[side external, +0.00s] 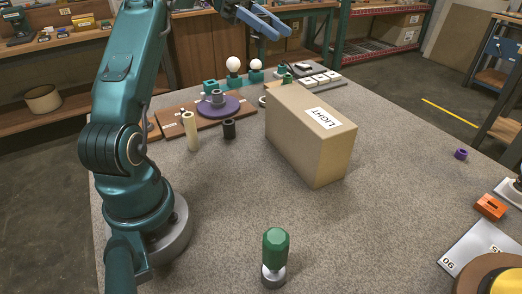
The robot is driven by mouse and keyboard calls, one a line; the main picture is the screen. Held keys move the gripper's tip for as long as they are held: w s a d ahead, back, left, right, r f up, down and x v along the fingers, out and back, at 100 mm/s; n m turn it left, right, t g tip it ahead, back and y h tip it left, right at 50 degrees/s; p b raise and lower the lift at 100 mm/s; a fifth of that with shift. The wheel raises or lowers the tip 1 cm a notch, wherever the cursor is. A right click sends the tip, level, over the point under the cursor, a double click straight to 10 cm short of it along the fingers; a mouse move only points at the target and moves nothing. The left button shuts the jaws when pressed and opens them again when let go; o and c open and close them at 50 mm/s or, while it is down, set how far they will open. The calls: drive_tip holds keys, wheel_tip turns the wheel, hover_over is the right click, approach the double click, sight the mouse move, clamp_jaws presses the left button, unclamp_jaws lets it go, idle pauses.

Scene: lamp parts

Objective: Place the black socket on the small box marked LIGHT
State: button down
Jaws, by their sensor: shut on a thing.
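The cardboard box marked LIGHT (290,128) stands on the grey table right of centre, its white label on top. A short black hollow cylinder (229,129), which looks like the black socket, stands upright on the table left of the box.
A cream cylinder (191,131) stands beside the black one. Behind are a brown board (172,124) with a purple disc (232,109) and white bulbs (233,65). A green-handled tool (275,250) stands in front. The table between it and the box is clear.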

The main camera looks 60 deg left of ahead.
drive_tip(key=x, duration=0.4)
drive_tip(key=w+a+f+x, duration=0.1)
drive_tip(key=x, duration=0.6)
drive_tip(key=shift+w+d+f, duration=0.1)
drive_tip(key=shift+w+f, duration=0.2)
drive_tip(key=shift+f, duration=0.1)
drive_tip(key=shift+w+d+f, duration=0.25)
drive_tip(key=shift+d+f, duration=0.15)
drive_tip(key=shift+f, duration=1.9)
drive_tip(key=shift+f, duration=0.1)
drive_tip(key=c, duration=0.5)
unclamp_jaws()
drive_tip(key=shift+c, duration=0.2)
